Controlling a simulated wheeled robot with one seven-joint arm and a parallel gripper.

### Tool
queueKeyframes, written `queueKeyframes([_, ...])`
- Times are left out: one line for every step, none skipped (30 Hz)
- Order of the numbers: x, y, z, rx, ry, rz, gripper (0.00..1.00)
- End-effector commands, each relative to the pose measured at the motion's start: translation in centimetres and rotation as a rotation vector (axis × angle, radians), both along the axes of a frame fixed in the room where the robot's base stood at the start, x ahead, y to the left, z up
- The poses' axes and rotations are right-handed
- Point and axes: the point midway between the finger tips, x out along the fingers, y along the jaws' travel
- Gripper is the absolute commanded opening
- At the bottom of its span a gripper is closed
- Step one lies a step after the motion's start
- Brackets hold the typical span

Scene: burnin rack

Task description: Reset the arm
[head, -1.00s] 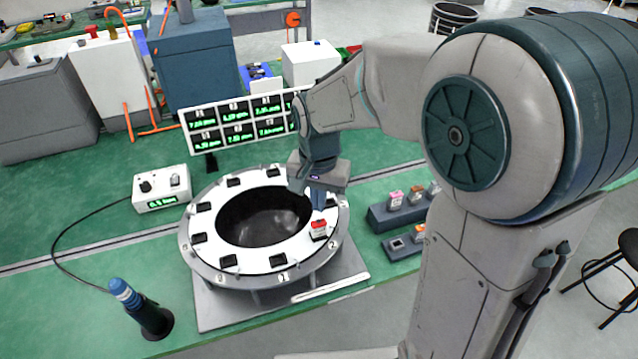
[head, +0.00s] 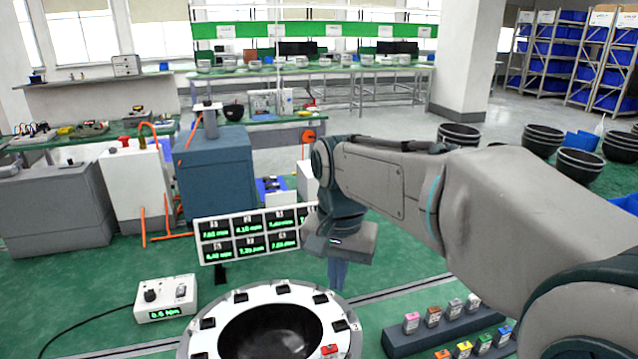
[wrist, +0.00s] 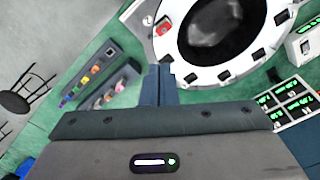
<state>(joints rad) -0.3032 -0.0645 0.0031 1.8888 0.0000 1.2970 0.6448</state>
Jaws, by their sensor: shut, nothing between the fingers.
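My gripper (head: 337,274) hangs from my raised arm, pointing down above the green bench, behind and to the right of the ring fixture. In the wrist view my gripper (wrist: 159,84) has its two blue fingers together with nothing between them. The white ring fixture (head: 232,307) has a dark bowl-like opening and several black sockets; its near part is cut off by the frame. A red-topped module (head: 329,350) sits in one socket of the ring, and it also shows in the wrist view (wrist: 163,28).
Two dark racks (head: 402,343) with several coloured modules stand right of the ring. A display panel (head: 250,237) stands behind the ring, and a torque readout box (head: 166,298) is to its left. Blue and white machines stand at the back.

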Motion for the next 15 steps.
queueKeyframes([-0.7,-1.0,-0.1,0.004,-0.018,0.012,0.00])
queueKeyframes([-1.2,-1.7,-0.2,0.006,-0.030,0.025,0.00])
queueKeyframes([-2.0,-2.6,-0.5,0.009,-0.050,0.048,0.00])
queueKeyframes([-2.6,-3.4,-0.7,0.010,-0.067,0.066,0.00])
queueKeyframes([-3.3,-4.1,-1.0,0.010,-0.084,0.086,0.00])
queueKeyframes([-4.3,-5.1,-1.4,0.009,-0.110,0.113,0.00])
queueKeyframes([-5.0,-5.8,-1.8,0.007,-0.127,0.134,0.00])
queueKeyframes([-5.7,-6.4,-2.2,0.004,-0.146,0.154,0.00])
queueKeyframes([-6.7,-7.3,-2.7,-0.001,-0.170,0.181,0.00])
queueKeyframes([-7.4,-7.8,-3.2,-0.006,-0.187,0.200,0.00])
queueKeyframes([-8.0,-8.3,-3.6,-0.012,-0.201,0.219,0.00])
queueKeyframes([-8.8,-8.9,-4.2,-0.020,-0.220,0.241,0.00])
queueKeyframes([-9.4,-9.3,-4.6,-0.026,-0.234,0.256,0.00])
queueKeyframes([-9.9,-9.6,-4.9,-0.032,-0.244,0.271,0.00])
queueKeyframes([-10.5,-10.0,-5.4,-0.040,-0.259,0.288,0.00])
